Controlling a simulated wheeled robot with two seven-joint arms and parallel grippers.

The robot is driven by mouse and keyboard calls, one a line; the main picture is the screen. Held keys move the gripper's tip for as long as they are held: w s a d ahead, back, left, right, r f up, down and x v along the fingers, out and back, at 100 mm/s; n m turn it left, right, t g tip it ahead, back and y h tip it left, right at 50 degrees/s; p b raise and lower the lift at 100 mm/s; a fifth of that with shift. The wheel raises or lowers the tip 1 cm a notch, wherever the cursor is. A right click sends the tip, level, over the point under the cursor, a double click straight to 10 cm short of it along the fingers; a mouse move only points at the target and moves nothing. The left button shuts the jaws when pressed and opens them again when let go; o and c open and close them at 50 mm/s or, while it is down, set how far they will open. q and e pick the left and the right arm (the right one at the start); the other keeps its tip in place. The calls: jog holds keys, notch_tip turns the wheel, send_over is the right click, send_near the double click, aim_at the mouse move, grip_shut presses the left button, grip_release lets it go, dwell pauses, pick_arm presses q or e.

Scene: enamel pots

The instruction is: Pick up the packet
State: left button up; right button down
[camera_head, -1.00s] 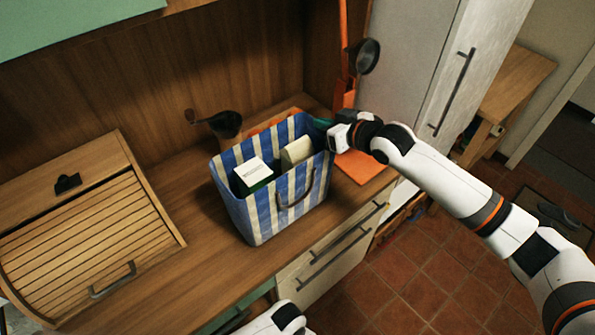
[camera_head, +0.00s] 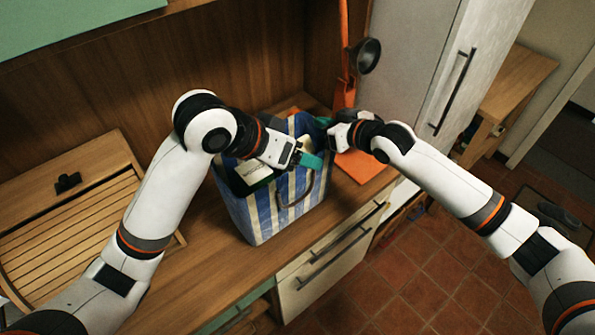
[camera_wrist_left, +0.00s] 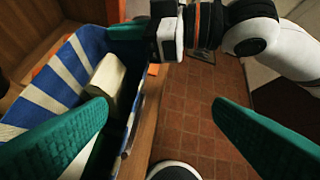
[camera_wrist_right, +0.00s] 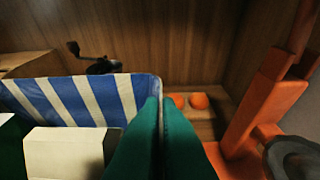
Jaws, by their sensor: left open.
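A blue-and-white striped bag (camera_head: 258,215) stands open on the wooden counter. In it are a dark green packet with a white top (camera_head: 257,172) and a cream packet, seen in the left wrist view (camera_wrist_left: 107,78) and the right wrist view (camera_wrist_right: 65,152). My left gripper (camera_head: 308,160) is open and empty above the bag's right part. Its left finger is over the bag beside the cream packet; its right finger is outside the bag. My right gripper (camera_wrist_right: 163,105) is shut on the bag's right rim.
A roll-top bread box (camera_head: 75,230) stands at the left. A tall pale cabinet (camera_head: 420,60) rises behind. My two grippers are close together.

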aim_at(308, 146)
pick_arm(q)
jog(key=w+a+f+m, duration=0.3)
jog(key=w+a, duration=0.2)
jog(key=w, duration=0.2)
jog(key=x, duration=1.2)
jog(key=shift+w+f, duration=0.15)
jog(key=shift+w, duration=0.2)
grip_shut()
